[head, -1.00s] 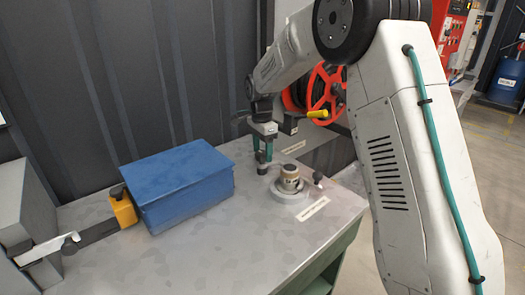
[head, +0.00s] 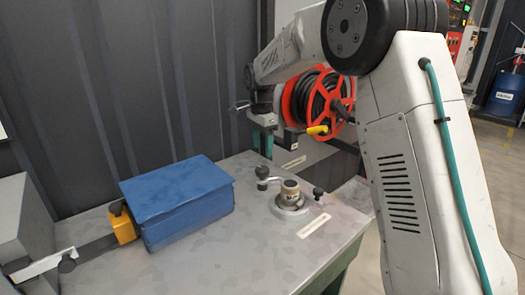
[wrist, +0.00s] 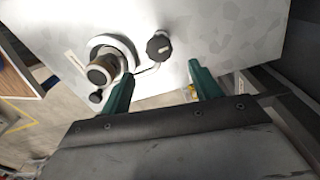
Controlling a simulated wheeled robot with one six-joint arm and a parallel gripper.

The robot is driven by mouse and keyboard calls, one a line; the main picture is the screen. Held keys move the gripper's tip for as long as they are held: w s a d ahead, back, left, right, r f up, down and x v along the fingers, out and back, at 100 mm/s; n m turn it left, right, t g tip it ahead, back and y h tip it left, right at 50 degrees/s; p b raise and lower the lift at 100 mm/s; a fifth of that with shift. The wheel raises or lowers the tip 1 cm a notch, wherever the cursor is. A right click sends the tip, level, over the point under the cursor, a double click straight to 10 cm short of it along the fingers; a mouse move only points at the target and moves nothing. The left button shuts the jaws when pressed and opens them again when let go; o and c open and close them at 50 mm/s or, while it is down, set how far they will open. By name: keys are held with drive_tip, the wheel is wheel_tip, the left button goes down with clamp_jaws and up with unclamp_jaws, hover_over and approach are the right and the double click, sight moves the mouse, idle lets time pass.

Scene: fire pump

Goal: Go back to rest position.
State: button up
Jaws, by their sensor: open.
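My gripper (head: 262,141) is above the far edge of the grey table (head: 245,263), behind the round fitting. In the wrist view its two green fingers (wrist: 160,90) are apart with nothing between them. The fitting (head: 291,197) stands on the table, a tan cylinder on a pale round base with a dark-knobbed lever (head: 262,178) to its left. The wrist view also shows the fitting (wrist: 103,70) and the black knob (wrist: 158,46) beyond the fingers, apart from them.
A blue box (head: 180,200) sits on the table beside a yellow block (head: 122,226). A red hose reel (head: 300,100) is behind my arm. A dark ribbed wall (head: 120,80) stands behind the table. The front tabletop is clear.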

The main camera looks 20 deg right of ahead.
idle(0.4)
drive_tip(key=shift+n, duration=0.6)
drive_tip(key=s+d+r+n+t, duration=0.1)
drive_tip(key=s+n, duration=0.6)
drive_tip(key=s, duration=1.5)
drive_tip(key=s+d+r+n, duration=0.2)
drive_tip(key=s+n, duration=0.5)
drive_tip(key=s, duration=1.5)
drive_tip(key=shift+s+r+t, duration=0.35)
drive_tip(key=shift+r+t, duration=0.05)
drive_tip(key=shift+r, duration=0.5)
